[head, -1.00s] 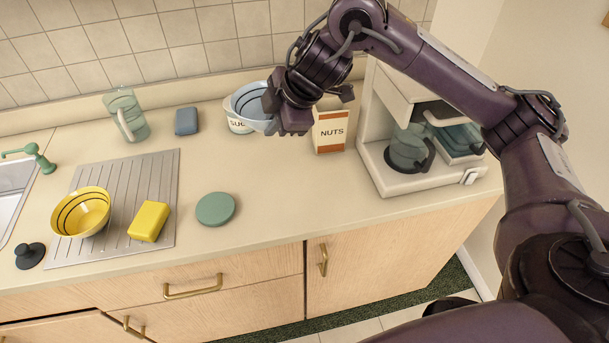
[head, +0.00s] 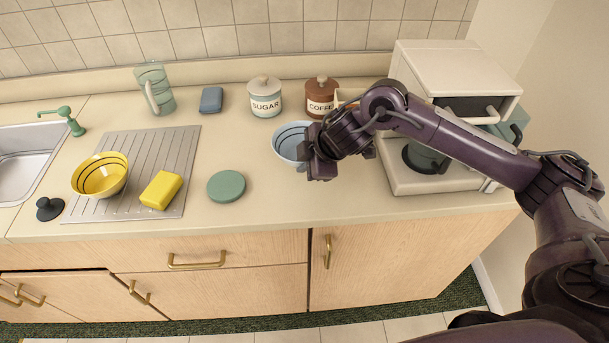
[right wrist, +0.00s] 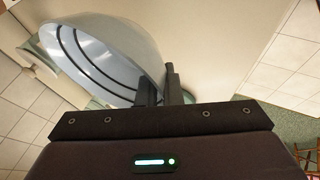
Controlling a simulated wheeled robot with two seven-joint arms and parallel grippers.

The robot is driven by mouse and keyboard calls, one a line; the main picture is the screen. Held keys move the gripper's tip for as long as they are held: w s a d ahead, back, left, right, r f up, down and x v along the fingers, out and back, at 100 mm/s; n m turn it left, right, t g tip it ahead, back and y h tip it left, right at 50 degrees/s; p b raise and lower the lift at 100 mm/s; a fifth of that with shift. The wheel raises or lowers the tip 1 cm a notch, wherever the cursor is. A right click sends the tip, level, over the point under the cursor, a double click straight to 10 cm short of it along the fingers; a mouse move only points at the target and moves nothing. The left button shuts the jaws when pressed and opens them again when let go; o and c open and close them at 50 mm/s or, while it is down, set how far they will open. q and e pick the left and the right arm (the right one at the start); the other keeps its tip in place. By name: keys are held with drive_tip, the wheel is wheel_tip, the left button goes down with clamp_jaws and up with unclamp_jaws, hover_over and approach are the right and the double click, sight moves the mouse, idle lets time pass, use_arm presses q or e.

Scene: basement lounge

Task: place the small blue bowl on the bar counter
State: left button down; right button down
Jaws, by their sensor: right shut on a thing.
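The small light-blue bowl (head: 289,143) with dark rings inside is in the head view, right of centre over the bar counter (head: 265,215). My right gripper (head: 312,160) is shut on the bowl's rim at its right side. The right wrist view shows the bowl (right wrist: 105,50) with its wall between the two fingers (right wrist: 162,90). The bowl looks close to the counter top, but I cannot tell whether it touches. The gripper hides the bowl's right part. My left gripper is in neither view.
A sugar canister (head: 265,97) and a coffee canister (head: 321,97) stand behind the bowl. A coffee machine (head: 450,80) is to the right. A green disc (head: 226,186), yellow sponge (head: 161,190) and yellow bowl (head: 100,175) lie left. Counter in front of the bowl is clear.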

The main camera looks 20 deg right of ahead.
drive_tip(key=shift+w+f, duration=0.1)
drive_tip(key=shift+f, duration=2.25)
drive_tip(key=shift+f, duration=0.1)
drive_tip(key=shift+f, duration=0.15)
drive_tip(key=c, duration=1.6)
unclamp_jaws()
drive_tip(key=shift+r, duration=0.5)
drive_tip(key=v, duration=1.1)
drive_tip(key=shift+s+d+r, duration=0.1)
drive_tip(key=shift+s+r, duration=0.05)
drive_tip(key=shift+s, duration=0.2)
